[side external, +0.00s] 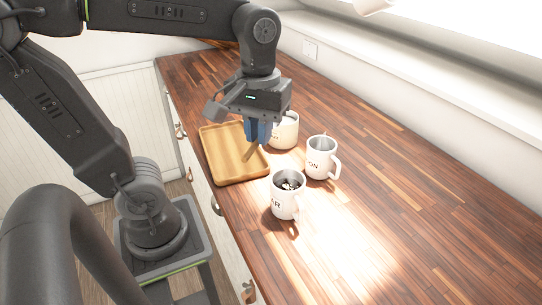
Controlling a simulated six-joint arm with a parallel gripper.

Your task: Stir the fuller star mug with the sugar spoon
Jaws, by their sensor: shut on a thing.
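My gripper (258,132), with blue fingertips, is over the right part of the wooden tray. It is shut on a thin brown stick-like piece (249,153), seemingly the sugar spoon, which slants down to the left. I cannot tell whether its tip touches the tray. A white mug (284,206) with lettering ending in "AR" stands upright at the front, with dark, speckled contents; it looks like the star mug. A second white mug (318,168), lettered "ION", stands behind it to the right, its fill level unclear. A wider cream pot (287,137) is partly hidden by my gripper.
The square wooden tray (222,172) lies along the counter's left edge. The wooden counter (400,215) is clear to the right of the mugs. A white wall and sill (430,95) run along the back. A pale object (373,5) shows at the top edge.

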